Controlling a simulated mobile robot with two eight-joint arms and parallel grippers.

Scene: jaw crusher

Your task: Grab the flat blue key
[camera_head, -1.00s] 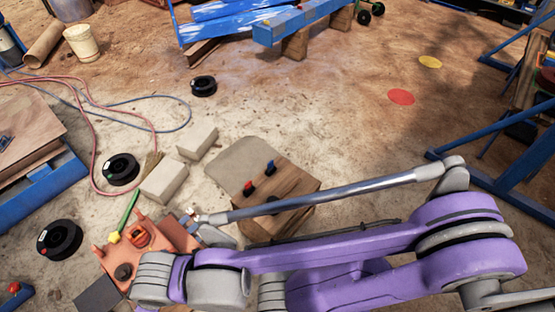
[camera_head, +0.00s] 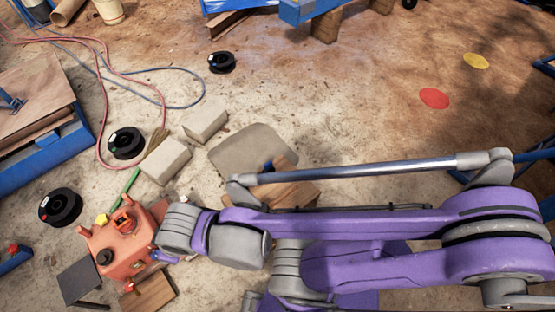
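My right arm comes in from the right and crosses the lower half of the view. It hides much of the wooden block. I cannot make out this arm's gripper fingers. My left gripper does not show.
The orange can (camera_head: 118,240) stands at lower left, with a second wooden block (camera_head: 147,294) below it. Pale blocks (camera_head: 165,161), black spools (camera_head: 60,207) and hoses (camera_head: 165,101) lie on the ground. Open floor spreads at upper right, with red (camera_head: 434,98) and yellow (camera_head: 476,61) discs.

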